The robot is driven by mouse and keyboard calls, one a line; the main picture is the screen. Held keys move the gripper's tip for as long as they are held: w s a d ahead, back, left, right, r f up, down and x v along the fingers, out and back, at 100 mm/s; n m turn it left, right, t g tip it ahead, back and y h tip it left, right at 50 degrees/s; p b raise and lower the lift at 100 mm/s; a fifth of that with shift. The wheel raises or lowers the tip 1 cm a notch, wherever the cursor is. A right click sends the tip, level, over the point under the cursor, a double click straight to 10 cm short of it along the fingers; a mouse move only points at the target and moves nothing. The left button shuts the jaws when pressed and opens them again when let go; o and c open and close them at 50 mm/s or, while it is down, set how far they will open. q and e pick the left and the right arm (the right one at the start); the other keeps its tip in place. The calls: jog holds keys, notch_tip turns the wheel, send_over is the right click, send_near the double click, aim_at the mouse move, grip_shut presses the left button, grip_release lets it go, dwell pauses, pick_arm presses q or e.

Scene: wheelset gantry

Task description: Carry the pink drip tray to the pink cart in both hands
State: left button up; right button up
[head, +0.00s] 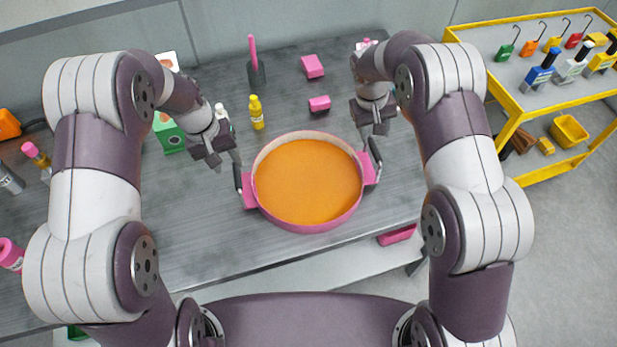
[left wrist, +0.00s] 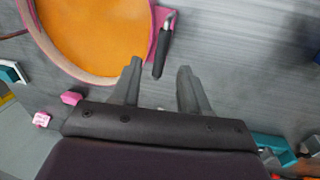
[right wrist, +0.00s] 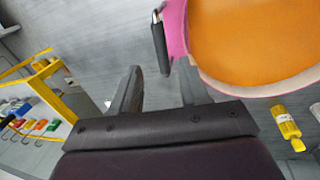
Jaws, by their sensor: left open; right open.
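The pink drip tray (head: 262,205), round with an orange inside, sits on the grey workbench. It has a pink lug with a dark bar handle on its left and right sides. My left gripper (head: 229,163) is open above the left handle (head: 238,178); in the left wrist view the handle (left wrist: 162,52) lies just ahead of the fingertips. My right gripper (head: 374,140) is open near the right handle (head: 376,153); in the right wrist view that handle (right wrist: 160,45) is ahead of the fingers. Neither gripper touches a handle that I can see. No pink cart is visible.
A yellow bottle (head: 256,112), pink blocks (head: 312,66) and a green box (head: 168,133) stand behind the tray on the workbench (head: 195,235).

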aim_at(236, 177)
pick_arm(q)
jog(key=f, duration=0.2)
jog(key=d+f, duration=0.1)
jog(key=f, duration=0.4)
jog(key=shift+w+d+f, duration=0.1)
jog(key=shift+d+f, duration=0.1)
jog(key=shift+f, duration=0.2)
pick_arm(e)
jog(key=f, duration=0.2)
jog(key=d+f, duration=0.1)
jog(key=f, duration=0.4)
jog(key=shift+w+d+f, duration=0.1)
jog(key=shift+d+f, duration=0.05)
jog(key=shift+f, duration=0.2)
pick_arm(q)
jog(key=shift+f, duration=0.2)
pick_arm(e)
jog(key=shift+f, duration=0.2)
pick_arm(q)
grip_shut()
pick_arm(e)
grip_shut()
pick_arm(q)
jog(key=shift+r, duration=0.1)
pick_arm(e)
jog(key=shift+r, duration=0.15)
